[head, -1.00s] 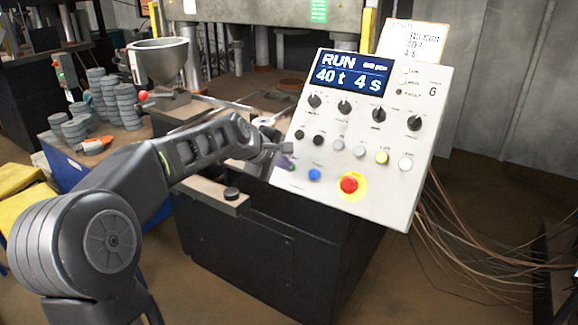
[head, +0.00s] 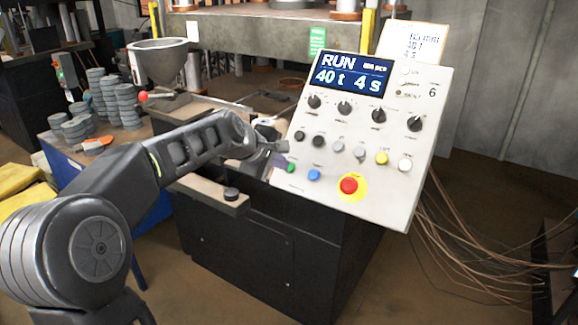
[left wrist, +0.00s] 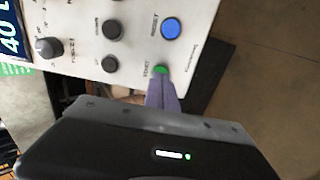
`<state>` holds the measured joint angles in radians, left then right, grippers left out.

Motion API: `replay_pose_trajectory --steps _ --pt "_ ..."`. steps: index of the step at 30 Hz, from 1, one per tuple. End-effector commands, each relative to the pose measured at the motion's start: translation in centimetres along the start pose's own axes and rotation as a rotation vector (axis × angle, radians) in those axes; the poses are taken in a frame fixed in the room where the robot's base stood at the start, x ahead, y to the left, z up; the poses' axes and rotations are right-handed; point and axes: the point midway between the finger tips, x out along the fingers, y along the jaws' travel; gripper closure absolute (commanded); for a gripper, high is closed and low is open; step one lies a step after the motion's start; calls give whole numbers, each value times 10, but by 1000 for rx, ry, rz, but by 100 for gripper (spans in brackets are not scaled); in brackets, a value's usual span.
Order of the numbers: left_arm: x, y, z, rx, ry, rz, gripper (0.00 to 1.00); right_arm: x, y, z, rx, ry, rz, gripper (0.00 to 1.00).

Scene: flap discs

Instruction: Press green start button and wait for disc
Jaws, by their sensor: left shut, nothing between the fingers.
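The green start button (head: 291,168) is at the lower left of the white control panel (head: 330,187), left of a blue button (head: 314,175). The panel display (head: 347,74) reads RUN, 40 t, 4 s. My left gripper (head: 284,147) is just above and left of the green button, its fingers hard to make out. In the left wrist view its shut, empty purple fingers (left wrist: 161,88) point at the green button (left wrist: 160,70) and cover its lower edge. I cannot tell whether they touch it. My right gripper is not in view. No finished disc can be made out.
A red emergency stop (head: 349,186) on a yellow ring and several knobs and buttons crowd the panel. A ledge with a black knob (head: 232,194) juts out below my arm. Stacks of grey discs (head: 103,92) stand on a blue table. Cables hang at the right.

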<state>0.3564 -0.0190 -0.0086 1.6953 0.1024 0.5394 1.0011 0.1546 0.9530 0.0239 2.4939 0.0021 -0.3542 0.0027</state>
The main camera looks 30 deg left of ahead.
Motion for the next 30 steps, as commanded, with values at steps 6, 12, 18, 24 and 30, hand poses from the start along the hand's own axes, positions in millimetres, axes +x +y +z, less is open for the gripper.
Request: replay_pose_trajectory --steps 6,12,18,24,30 --pt "-20 1 0 0 0 1 100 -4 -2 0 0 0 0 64" --pt "-38 1 0 -1 0 2 100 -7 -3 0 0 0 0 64" --pt "-54 1 0 -1 0 2 100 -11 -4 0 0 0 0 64" --pt "-61 0 0 -1 0 0 100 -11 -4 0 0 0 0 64" --pt "-60 0 0 0 0 0 100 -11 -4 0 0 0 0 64"
